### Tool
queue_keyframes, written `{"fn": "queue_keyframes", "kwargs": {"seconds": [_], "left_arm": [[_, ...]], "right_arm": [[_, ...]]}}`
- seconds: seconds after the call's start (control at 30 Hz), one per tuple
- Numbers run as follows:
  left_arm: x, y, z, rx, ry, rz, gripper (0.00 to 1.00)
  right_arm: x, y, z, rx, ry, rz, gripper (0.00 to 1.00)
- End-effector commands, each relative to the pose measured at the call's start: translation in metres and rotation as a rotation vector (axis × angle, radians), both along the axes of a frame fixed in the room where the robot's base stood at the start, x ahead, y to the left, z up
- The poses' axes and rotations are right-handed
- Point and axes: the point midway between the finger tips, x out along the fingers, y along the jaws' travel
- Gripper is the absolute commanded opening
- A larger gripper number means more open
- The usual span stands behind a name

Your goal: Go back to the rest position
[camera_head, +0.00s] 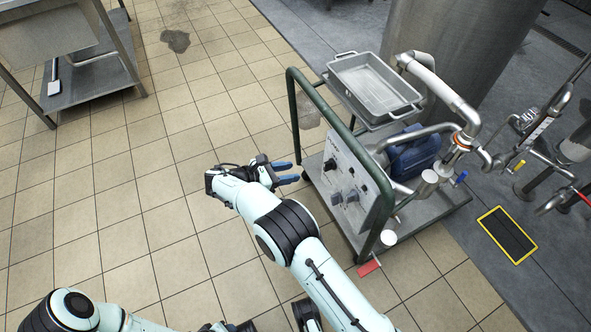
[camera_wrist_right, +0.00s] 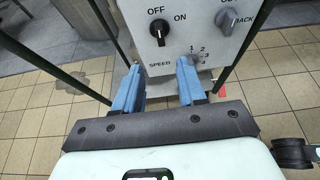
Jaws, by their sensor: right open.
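My right gripper (camera_head: 288,173) is in front of the control panel (camera_head: 345,190) of the wheeled mixer cart. Its two blue fingers are spread apart with nothing between them. In the right wrist view the open fingers (camera_wrist_right: 160,85) point at the panel's lower part, near the speed knob (camera_wrist_right: 195,62). The OFF/ON knob (camera_wrist_right: 159,30) is above them, and another knob (camera_wrist_right: 226,18) is at the upper right. I cannot tell the exact gap between fingertips and panel. My left arm shows only at the bottom left; its fingers do not show.
The cart has a green tube handle (camera_head: 335,150), a metal tray (camera_head: 373,88) on top, a blue motor (camera_head: 412,152) and pipes. A large steel tank (camera_head: 450,50) stands behind. A steel table (camera_head: 100,70) is at the upper left. The tiled floor (camera_head: 110,190) on the left is clear.

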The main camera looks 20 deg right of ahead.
Motion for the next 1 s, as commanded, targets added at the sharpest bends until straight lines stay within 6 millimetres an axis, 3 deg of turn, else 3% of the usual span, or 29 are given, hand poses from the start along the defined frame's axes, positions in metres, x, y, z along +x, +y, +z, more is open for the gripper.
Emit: {"fn": "queue_keyframes", "kwargs": {"seconds": [0.57,0.67,0.77,0.87,1.0], "left_arm": [[0.0,0.0,0.0,0.0,0.0,0.0,0.43],[0.0,0.0,0.0,0.0,0.0,0.0,0.43],[0.0,0.0,0.0,0.0,0.0,0.0,0.43],[0.0,0.0,0.0,0.0,0.0,0.0,0.43],[0.0,0.0,0.0,0.0,0.0,0.0,0.43]], "right_arm": [[-0.002,-0.002,-0.006,0.014,0.006,-0.004,0.4],[-0.009,-0.011,-0.034,0.083,0.025,-0.016,0.4],[-0.029,-0.022,-0.088,0.233,0.051,-0.057,0.4],[-0.067,-0.027,-0.153,0.445,0.06,-0.155,0.4],[-0.14,-0.013,-0.232,0.773,0.003,-0.418,0.4]]}}
